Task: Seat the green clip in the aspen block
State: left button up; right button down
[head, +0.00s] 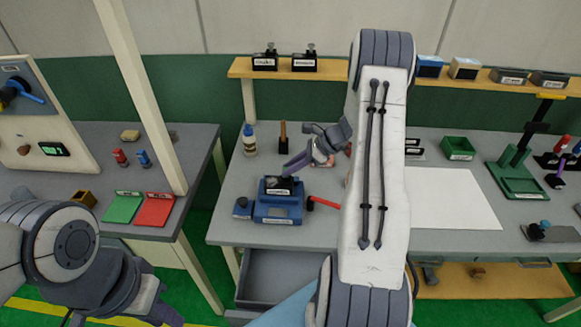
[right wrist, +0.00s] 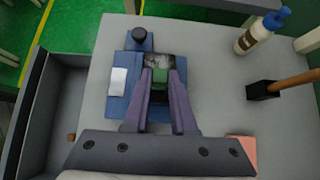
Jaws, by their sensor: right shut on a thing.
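My right gripper (right wrist: 160,75) is shut on the green clip (right wrist: 160,80), which shows between the purple fingertips in the right wrist view. A dark block with a pale label (head: 281,187) sits in a blue fixture (head: 277,210) on the workbench. I cannot read the label, so I cannot tell whether it is the aspen block. In the right wrist view the block's mottled grey top (right wrist: 157,61) lies just beyond the clip. Whether clip and block touch is unclear. In the head view the right gripper (head: 290,170) is over the block. My left gripper (head: 120,310) is low at the left, partly cut off.
A red-handled tool (head: 323,202) lies right of the fixture. A glue bottle (head: 249,140) and a wooden-handled tool (right wrist: 285,85) stand behind. An open drawer (head: 285,277) juts out below the bench front. A white sheet (head: 455,199) lies right of my arm.

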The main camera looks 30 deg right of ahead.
jog(key=shift+f+b, duration=1)
jog(key=shift+f, duration=0.3)
jog(key=c, duration=0.7)
grip_release()
jog(key=shift+o, duration=0.2)
jog(key=shift+d+r, duration=0.1)
jog(key=b+v, duration=0.2)
jog(key=v, duration=0.8)
jog(key=shift+r, duration=0.15)
jog(key=shift+s, duration=0.1)
